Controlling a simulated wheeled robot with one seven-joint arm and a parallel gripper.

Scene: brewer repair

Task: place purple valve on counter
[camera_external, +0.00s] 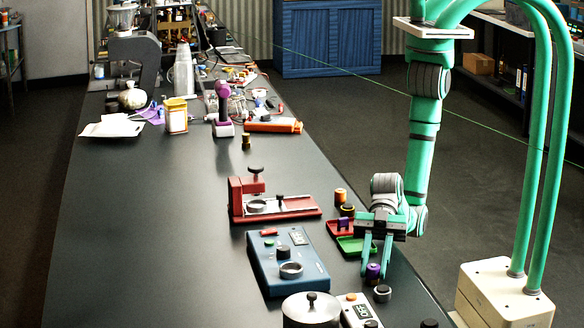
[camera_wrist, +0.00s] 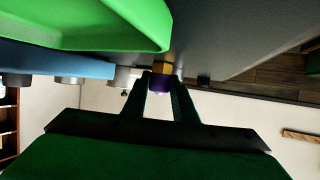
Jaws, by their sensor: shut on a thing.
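The purple valve (camera_external: 373,271) is between the fingertips of my gripper (camera_external: 375,262), low at the right side of the counter (camera_external: 150,235). In the wrist view the valve (camera_wrist: 161,85) shows a purple part and a brass-yellow part, with my gripper's fingers (camera_wrist: 160,90) shut on its sides. Whether the valve touches the counter or hangs just above it I cannot tell.
A green tray (camera_external: 350,246) and a red tray (camera_external: 341,226) lie just behind my gripper. A small dark-topped part (camera_external: 382,293) stands close by the valve. A blue device (camera_external: 288,262), a white scale (camera_external: 357,311) and a round metal pot (camera_external: 311,312) are nearby. The counter's left is clear.

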